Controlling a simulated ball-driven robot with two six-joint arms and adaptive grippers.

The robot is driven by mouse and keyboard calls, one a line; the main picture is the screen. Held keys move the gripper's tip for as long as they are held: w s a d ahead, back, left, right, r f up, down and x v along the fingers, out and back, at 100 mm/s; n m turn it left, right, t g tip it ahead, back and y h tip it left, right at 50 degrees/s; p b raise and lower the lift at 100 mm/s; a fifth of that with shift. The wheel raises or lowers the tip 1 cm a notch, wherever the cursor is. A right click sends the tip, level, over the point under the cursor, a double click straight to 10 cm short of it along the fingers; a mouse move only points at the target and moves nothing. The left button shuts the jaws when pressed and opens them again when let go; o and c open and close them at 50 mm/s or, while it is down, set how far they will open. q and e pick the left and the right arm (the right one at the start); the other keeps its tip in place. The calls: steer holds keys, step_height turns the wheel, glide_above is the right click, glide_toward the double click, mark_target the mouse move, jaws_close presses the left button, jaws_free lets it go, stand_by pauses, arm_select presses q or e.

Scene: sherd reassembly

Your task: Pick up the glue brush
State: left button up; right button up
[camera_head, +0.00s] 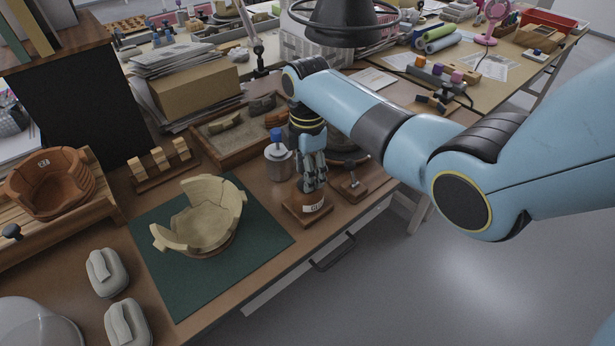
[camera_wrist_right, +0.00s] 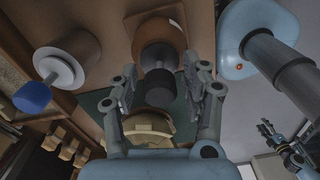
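My right gripper (camera_head: 312,178) points down over a small wooden block with a white label (camera_head: 314,207) near the table's front edge. In the right wrist view its two fingers (camera_wrist_right: 160,80) are apart, one on each side of an upright dark-tipped handle (camera_wrist_right: 160,90). I take this handle for the glue brush. It rises from the block (camera_wrist_right: 150,18) below, and gaps show between it and the fingers. In the head view the fingers hide the brush. Part of my left gripper (camera_wrist_right: 272,137) seems to show small at the right wrist view's lower right.
A grey jar with a blue top (camera_head: 278,160) stands close left of the gripper. A small wooden clamp stand (camera_head: 353,187) is close right. A partly rebuilt pale bowl (camera_head: 203,215) sits on the green mat (camera_head: 180,290). A sherd tray (camera_head: 215,155) lies behind.

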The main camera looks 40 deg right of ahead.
steer(key=c, duration=0.8)
steer(key=shift+o, duration=0.2)
